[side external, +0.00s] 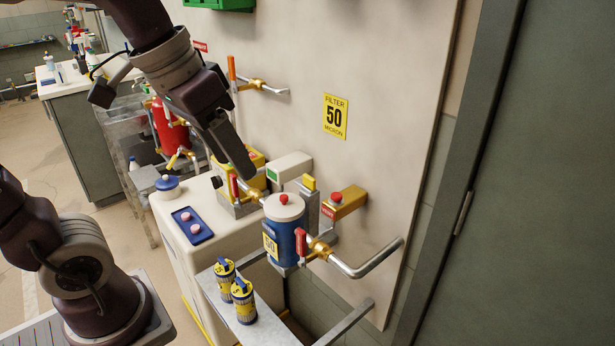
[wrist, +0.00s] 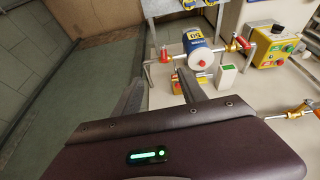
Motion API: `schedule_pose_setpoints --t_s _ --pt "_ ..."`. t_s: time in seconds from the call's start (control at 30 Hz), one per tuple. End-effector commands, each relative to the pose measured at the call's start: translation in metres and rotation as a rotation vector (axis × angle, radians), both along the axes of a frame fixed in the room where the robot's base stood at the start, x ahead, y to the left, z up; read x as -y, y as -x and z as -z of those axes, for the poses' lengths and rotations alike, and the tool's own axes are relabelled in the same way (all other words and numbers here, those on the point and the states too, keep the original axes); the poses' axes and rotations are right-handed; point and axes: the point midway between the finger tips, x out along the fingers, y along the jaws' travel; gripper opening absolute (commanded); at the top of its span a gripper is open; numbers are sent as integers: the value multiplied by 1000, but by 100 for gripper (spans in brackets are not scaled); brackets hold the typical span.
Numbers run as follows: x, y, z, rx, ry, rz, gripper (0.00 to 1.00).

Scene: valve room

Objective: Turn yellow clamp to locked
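A small yellow clamp-like piece (side external: 309,182) stands on the metal bracket behind the blue filter housing (side external: 285,230), which has a white lid and red knob. Whether it is locked cannot be told. In the wrist view the blue housing (wrist: 199,56) lies beyond the fingers, and the clamp cannot be picked out surely there. My gripper (side external: 247,168) hangs above and left of the housing, near the yellow control box (side external: 250,172). In the wrist view my gripper (wrist: 161,78) has its two fingers apart, with nothing held between them.
A red-handled valve (side external: 301,243) and a bent pipe (side external: 370,262) stick out right of the housing. A gold block with a red button (side external: 345,203) is on the wall. Two yellow-blue canisters (side external: 243,300) stand on the front shelf. A white box (side external: 290,166) sits beside the clamp.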

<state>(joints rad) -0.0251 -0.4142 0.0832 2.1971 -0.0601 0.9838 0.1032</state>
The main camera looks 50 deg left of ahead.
Motion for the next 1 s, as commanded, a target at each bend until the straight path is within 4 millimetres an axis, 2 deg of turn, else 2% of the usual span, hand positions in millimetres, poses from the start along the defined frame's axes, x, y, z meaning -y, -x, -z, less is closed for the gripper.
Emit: schedule_pose_setpoints --t_s 0.03,0.1,0.17,0.2,0.3,0.4,0.5,0.6,0.9,1.0 --pt "-11 -37 -4 -51 13 -13 60" --pt "-31 -87 -2 -111 24 -26 60" --pt "-49 -129 9 -161 24 -33 60" --pt "-63 -155 21 -194 20 -34 60" --pt "-94 -209 60 -270 -2 -25 60" --pt "-117 -242 99 -331 -26 -4 60" --pt "-129 -259 127 -368 -43 17 60" --pt "-133 -265 140 -381 -50 28 60" --pt "-133 -264 193 -384 -49 29 60" --pt "-133 -264 204 -383 -49 29 60"
